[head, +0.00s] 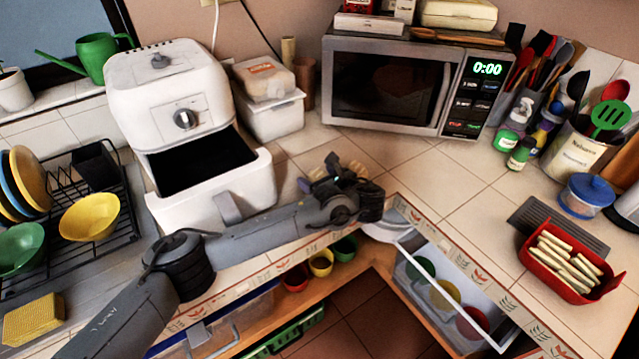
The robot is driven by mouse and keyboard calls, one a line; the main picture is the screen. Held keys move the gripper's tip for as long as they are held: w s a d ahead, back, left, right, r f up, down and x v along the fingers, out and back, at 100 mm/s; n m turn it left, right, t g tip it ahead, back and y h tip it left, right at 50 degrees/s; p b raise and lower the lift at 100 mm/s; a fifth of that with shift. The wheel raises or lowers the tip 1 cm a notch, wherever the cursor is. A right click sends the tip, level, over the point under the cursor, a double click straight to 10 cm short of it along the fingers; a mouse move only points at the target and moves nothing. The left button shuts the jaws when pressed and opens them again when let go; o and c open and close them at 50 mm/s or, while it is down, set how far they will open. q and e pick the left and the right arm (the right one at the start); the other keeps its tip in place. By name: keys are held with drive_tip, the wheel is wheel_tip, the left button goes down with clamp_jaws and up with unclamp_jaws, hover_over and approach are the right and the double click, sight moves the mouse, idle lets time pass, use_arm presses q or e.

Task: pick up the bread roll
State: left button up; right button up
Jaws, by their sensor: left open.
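My left arm reaches in from the lower left across the front of the counter. Its gripper (319,173) is open over the tiles, to the right of the air fryer drawer. Small brownish patches show around the gripper's fingers, but I cannot tell whether they are a bread roll; the gripper covers much of that spot. No bread roll can be clearly made out elsewhere. The white air fryer (170,92) has its drawer (222,178) pulled out, with a dark interior. My right gripper is not in view.
A microwave (395,85) stands behind the gripper, and a white container (270,118) with a package on top is behind left. A red basket (560,285) of pale sticks sits at right. Below the counter, a clear drawer (410,285) is open. Tiles before the microwave are clear.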

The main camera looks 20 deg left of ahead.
use_arm(q)
drive_tip(key=shift+x, duration=0.9)
drive_tip(key=c, duration=1)
drive_tip(key=shift+r, duration=0.2)
drive_tip(key=shift+c, duration=0.2)
